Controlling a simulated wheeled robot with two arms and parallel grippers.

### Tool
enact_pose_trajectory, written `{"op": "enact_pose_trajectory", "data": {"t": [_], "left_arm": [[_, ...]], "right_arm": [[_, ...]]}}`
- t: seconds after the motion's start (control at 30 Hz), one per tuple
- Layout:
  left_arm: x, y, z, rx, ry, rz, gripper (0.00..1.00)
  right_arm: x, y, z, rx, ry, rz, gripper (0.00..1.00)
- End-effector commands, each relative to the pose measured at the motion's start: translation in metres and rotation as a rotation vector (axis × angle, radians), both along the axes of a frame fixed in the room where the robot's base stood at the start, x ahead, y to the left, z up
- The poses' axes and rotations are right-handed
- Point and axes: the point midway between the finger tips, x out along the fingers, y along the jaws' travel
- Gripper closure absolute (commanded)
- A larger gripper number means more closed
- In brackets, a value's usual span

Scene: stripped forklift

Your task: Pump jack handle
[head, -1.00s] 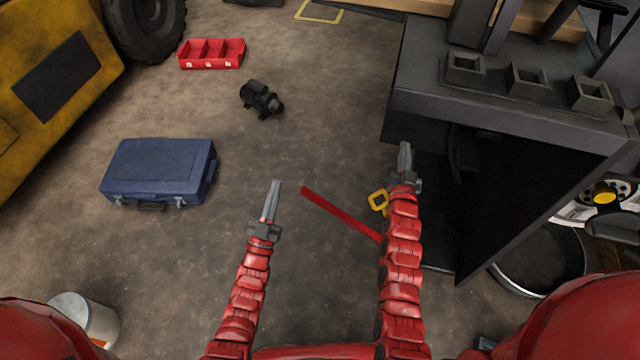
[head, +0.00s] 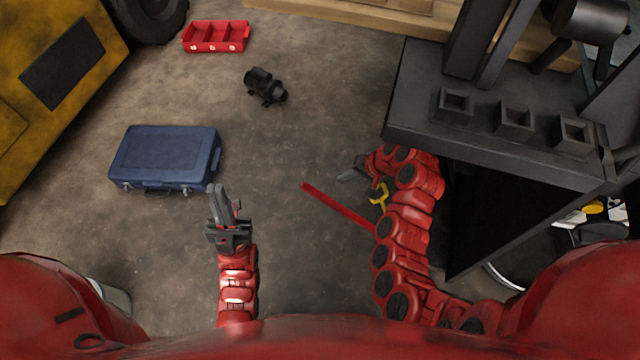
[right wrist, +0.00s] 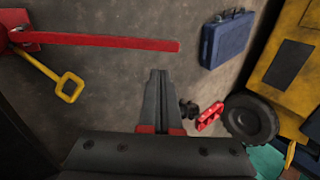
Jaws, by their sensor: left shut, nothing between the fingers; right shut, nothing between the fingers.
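The jack handle is a long flat red bar (head: 338,207), lying slantwise in the head view, its right end hidden behind my right arm. In the right wrist view the red bar (right wrist: 110,41) runs from a red jack body (right wrist: 22,38) at the left edge. A yellow loop-ended lever (head: 379,193) sits by it; it also shows in the right wrist view (right wrist: 70,88). My right gripper (head: 345,177) is shut and empty, just beyond the bar and apart from it. My left gripper (head: 218,190) is shut and empty, left of the bar's free end.
A dark metal bench-like frame (head: 440,150) stands close on the right, beside my right arm. A blue case (head: 165,155), a black motor-like part (head: 265,86) and a red bin (head: 216,36) lie on the floor. Open floor surrounds the bar's free end.

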Motion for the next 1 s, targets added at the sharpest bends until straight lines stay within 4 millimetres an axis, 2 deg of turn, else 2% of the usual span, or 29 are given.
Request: {"op": "enact_pose_trajectory", "data": {"t": [0.47,0.57,1.0], "left_arm": [[-0.002,0.001,0.000,-0.002,-0.006,0.003,1.00],[-0.002,0.001,-0.004,-0.002,-0.006,0.003,1.00],[-0.002,0.001,-0.027,-0.002,-0.005,0.002,1.00]], "right_arm": [[-0.002,0.004,-0.003,0.006,0.012,0.009,1.00],[0.000,0.010,-0.013,0.006,0.013,0.011,1.00],[0.017,0.055,-0.086,0.003,0.012,0.010,1.00]]}}
